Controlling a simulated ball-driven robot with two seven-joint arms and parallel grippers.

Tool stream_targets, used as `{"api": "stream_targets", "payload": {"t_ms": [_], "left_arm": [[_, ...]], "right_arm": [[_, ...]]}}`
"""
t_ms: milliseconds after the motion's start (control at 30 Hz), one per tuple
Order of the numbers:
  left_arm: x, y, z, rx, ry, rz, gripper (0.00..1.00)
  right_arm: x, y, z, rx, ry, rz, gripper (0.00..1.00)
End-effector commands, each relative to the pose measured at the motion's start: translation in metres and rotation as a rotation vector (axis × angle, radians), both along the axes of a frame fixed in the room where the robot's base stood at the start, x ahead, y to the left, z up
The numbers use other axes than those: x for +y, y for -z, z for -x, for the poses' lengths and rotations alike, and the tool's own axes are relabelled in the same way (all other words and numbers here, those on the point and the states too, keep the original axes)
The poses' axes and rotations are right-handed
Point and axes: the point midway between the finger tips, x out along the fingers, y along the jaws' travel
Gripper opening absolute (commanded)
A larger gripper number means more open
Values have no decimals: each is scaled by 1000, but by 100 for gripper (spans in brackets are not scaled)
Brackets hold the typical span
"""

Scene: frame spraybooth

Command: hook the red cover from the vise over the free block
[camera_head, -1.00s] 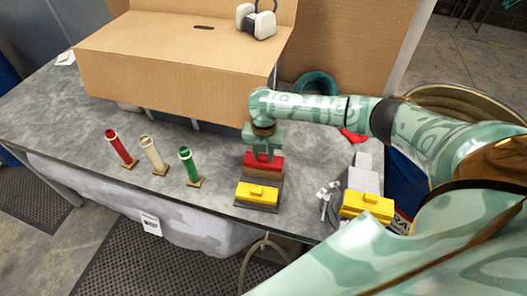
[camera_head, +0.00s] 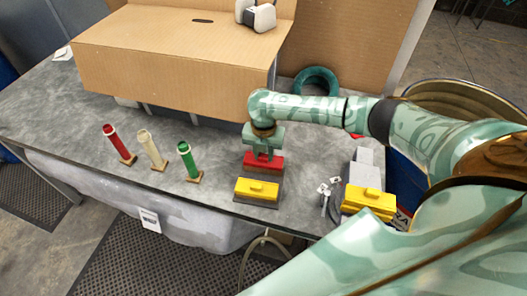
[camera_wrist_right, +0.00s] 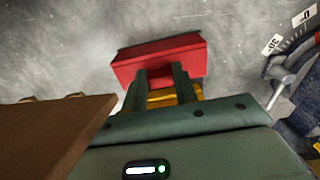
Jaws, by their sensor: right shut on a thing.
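The red cover (camera_head: 263,166) is in the fingers of my right gripper (camera_head: 262,156), over a brown block on a dark base in the head view. Only a thin strip of brown shows below the cover; whether the cover touches the block is hidden. In the right wrist view the red cover (camera_wrist_right: 160,58) spans beyond the fingertips of my right gripper (camera_wrist_right: 160,78). A yellow cover (camera_head: 257,189) sits on the front of the same base. The grey vise (camera_head: 363,179) stands to the right with another yellow cover (camera_head: 369,200) at its front. My left gripper is out of view.
Red (camera_head: 119,145), cream (camera_head: 152,150) and green (camera_head: 189,161) cylinders stand on small wooden bases to the left. A large cardboard booth (camera_head: 180,65) is behind. The table's front edge is close to the dark base. A green ring (camera_head: 316,79) lies at the back.

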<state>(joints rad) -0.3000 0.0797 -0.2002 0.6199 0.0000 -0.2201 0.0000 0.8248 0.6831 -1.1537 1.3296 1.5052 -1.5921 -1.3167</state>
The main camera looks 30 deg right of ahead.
Motion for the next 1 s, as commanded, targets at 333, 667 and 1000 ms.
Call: {"api": "stream_targets", "payload": {"t_ms": [333,667,1000], "left_arm": [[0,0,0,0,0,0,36],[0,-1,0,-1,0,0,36],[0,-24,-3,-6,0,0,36]], "right_arm": [[0,0,0,0,0,0,54],[0,-4,0,0,-1,0,54],[0,-80,-1,-6,-2,0,54]]}}
